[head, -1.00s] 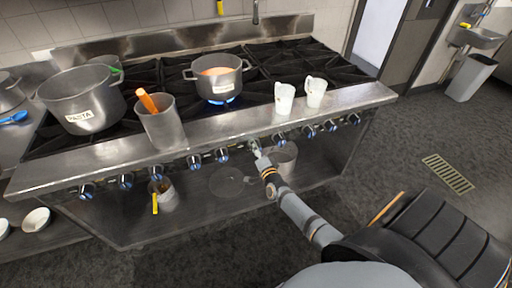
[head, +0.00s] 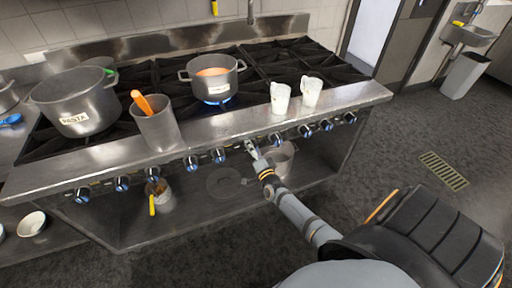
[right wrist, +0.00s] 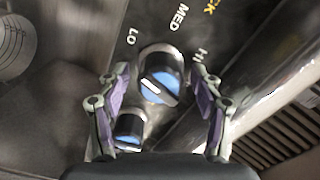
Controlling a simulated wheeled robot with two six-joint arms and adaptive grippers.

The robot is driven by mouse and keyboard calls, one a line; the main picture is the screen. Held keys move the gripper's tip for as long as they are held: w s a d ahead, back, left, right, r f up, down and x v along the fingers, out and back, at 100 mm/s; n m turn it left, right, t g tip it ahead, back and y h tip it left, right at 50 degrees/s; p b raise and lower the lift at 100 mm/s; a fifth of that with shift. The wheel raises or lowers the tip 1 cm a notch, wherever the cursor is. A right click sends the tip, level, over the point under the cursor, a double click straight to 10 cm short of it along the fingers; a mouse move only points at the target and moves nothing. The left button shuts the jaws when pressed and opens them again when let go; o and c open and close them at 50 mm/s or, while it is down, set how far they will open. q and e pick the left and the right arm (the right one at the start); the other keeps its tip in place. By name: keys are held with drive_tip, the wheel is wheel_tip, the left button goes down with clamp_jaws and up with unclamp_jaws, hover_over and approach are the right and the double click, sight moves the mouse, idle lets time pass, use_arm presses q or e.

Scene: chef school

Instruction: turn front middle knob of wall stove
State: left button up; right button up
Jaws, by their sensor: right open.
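The wall stove (head: 200,135) has a row of black and blue knobs along its front. In the head view my right gripper (head: 250,147) is at the middle of this row and hides the knob there. In the right wrist view that knob (right wrist: 160,76) shows between the two open fingers of the gripper (right wrist: 160,82), below the printed LO, MED and HI marks. I see gaps on both sides of it. A second knob (right wrist: 129,130) is close to the left finger. My left gripper is out of view.
A lit burner glows under a small pot (head: 213,79). A PASTA pot (head: 78,105), a metal container with an orange utensil (head: 157,128) and two white cups (head: 281,99) stand on the stove. A shelf with a pot (head: 278,160) lies below the knobs.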

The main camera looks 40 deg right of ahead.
drive_tip(key=v, duration=1.1)
drive_tip(key=shift+s, duration=0.2)
drive_tip(key=shift+a+f, duration=0.1)
drive_tip(key=shift+f, duration=0.05)
drive_tip(key=s+a+f+n+g+y, duration=0.1)
drive_tip(key=s+f+n+g, duration=0.4)
drive_tip(key=f, duration=0.8)
drive_tip(key=s+a+f+n+g+y, duration=0.2)
drive_tip(key=s+f+n+g, duration=0.15)
drive_tip(key=s+f, duration=0.6)
drive_tip(key=s+a+f+n+g, duration=0.1)
drive_tip(key=s+f+n+g, duration=0.2)
drive_tip(key=s+f, duration=0.5)
drive_tip(key=s+a+f+n+g, duration=0.2)
drive_tip(key=s+f+n+g, duration=0.2)
drive_tip(key=s+f, duration=0.5)
drive_tip(key=s+g, duration=0.1)
drive_tip(key=s, duration=0.5)
drive_tip(key=shift+s+a, duration=0.2)
drive_tip(key=shift+s, duration=0.05)
